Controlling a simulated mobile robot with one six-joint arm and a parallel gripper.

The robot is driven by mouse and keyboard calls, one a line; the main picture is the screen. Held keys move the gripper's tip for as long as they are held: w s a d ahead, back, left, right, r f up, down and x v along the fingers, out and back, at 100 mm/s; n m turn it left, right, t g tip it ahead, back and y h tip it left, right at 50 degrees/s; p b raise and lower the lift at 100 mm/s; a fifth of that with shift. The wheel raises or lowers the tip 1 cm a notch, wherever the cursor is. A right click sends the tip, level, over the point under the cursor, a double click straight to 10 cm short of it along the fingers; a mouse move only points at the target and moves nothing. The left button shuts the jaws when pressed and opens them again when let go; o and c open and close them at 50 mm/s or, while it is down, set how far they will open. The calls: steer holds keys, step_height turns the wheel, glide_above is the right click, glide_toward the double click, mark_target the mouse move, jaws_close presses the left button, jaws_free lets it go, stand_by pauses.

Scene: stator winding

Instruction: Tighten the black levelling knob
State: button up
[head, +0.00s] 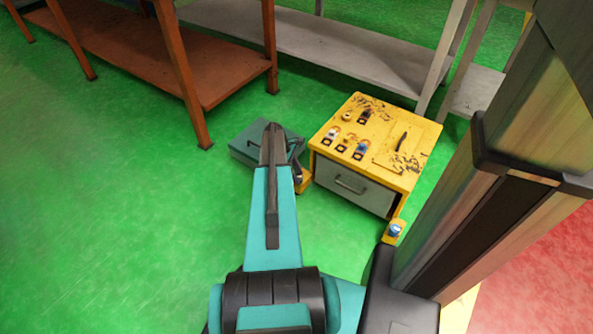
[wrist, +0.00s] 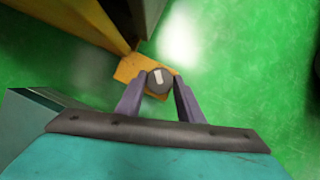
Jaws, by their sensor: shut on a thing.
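The black levelling knob (wrist: 158,80) is a dark round knob with a pale mark on its top. It sits on a yellow foot plate (wrist: 130,68) at the lower corner of the yellow cabinet (head: 411,137). In the wrist view my gripper (wrist: 159,86) has one finger on each side of the knob and is shut on it. In the head view my arm hides the gripper and the knob; only part of the yellow foot (head: 304,181) shows beside the arm.
A teal case (head: 248,145) stands on the green floor just left of the cabinet, close to my arm. Another yellow foot with a blue knob (head: 395,230) is at the cabinet's front right. An orange-brown bench (head: 200,75) and grey shelving (head: 350,60) stand behind. The floor at left is clear.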

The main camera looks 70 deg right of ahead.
steer(key=m+p, duration=0.1)
steer(key=m+y+p, duration=0.1)
steer(key=m+p, duration=0.1)
steer(key=p, duration=0.1)
steer(key=shift+d+r, duration=0.25)
steer(key=shift+d, duration=0.05)
steer(key=shift+f+m+t+y+p, duration=0.15)
steer(key=shift+m+y+p, duration=0.25)
steer(key=shift+m+p, duration=0.5)
steer(key=shift+r+m+t+y+p, duration=0.15)
steer(key=shift+m+y+p, duration=0.25)
steer(key=shift+m+p, duration=0.45)
steer(key=shift+f, duration=0.1)
steer(key=o, duration=1.1)
steer(key=shift+c, duration=0.2)
steer(key=p+v, duration=0.2)
steer(key=v, duration=1.1)
steer(key=shift+r, duration=0.4)
steer(key=shift+d, duration=0.1)
